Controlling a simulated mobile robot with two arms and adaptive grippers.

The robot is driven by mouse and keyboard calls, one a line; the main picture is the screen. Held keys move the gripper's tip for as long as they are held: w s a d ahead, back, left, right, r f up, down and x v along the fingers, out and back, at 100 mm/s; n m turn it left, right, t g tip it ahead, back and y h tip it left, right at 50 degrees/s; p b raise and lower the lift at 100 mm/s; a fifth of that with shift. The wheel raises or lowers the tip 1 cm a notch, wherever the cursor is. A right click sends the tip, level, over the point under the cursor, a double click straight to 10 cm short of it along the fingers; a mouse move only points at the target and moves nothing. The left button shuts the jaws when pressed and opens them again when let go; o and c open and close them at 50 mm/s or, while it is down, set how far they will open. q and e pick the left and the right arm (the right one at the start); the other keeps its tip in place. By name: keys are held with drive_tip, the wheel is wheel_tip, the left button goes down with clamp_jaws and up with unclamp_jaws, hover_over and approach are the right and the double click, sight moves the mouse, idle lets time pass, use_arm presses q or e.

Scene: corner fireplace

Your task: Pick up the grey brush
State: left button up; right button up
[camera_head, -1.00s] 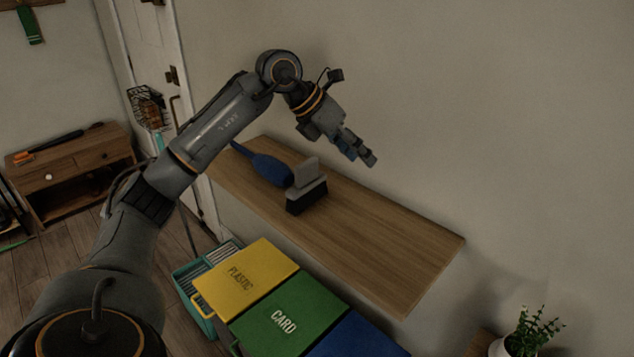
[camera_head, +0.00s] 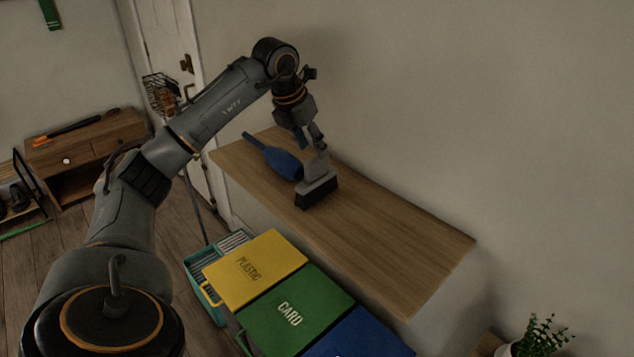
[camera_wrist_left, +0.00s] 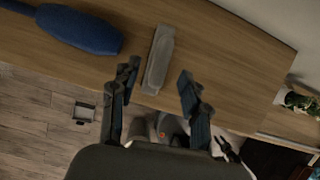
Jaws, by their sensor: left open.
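The grey brush (camera_head: 317,185) has a grey handle and dark bristles. It stands bristles down on the wooden shelf (camera_head: 400,250), near the shelf's front edge. My left gripper (camera_head: 309,143) is open and empty, just above the brush handle. In the left wrist view the brush (camera_wrist_left: 159,58) lies ahead of and between the spread fingers of the left gripper (camera_wrist_left: 155,88), seen from above. The fingers appear apart from it. My right gripper is not in view.
A blue brush-like object (camera_head: 280,162) lies beside the grey brush, to its left; it also shows in the left wrist view (camera_wrist_left: 80,30). Yellow (camera_head: 254,268), green (camera_head: 296,310) and blue (camera_head: 362,335) bin lids sit below the shelf. The shelf's right part is clear. A wall rises behind.

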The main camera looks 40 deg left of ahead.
sight(316, 156)
use_arm(q)
drive_tip(key=p+x, duration=0.1)
drive_tip(key=x, duration=0.3)
drive_tip(key=shift+w+d+f+p, duration=0.1)
drive_tip(key=shift+f+p, duration=0.1)
drive_tip(key=shift+p, duration=0.2)
drive_tip(key=shift+w+f, duration=0.1)
drive_tip(key=shift+f, duration=0.2)
drive_tip(key=shift+r, duration=0.1)
clamp_jaws()
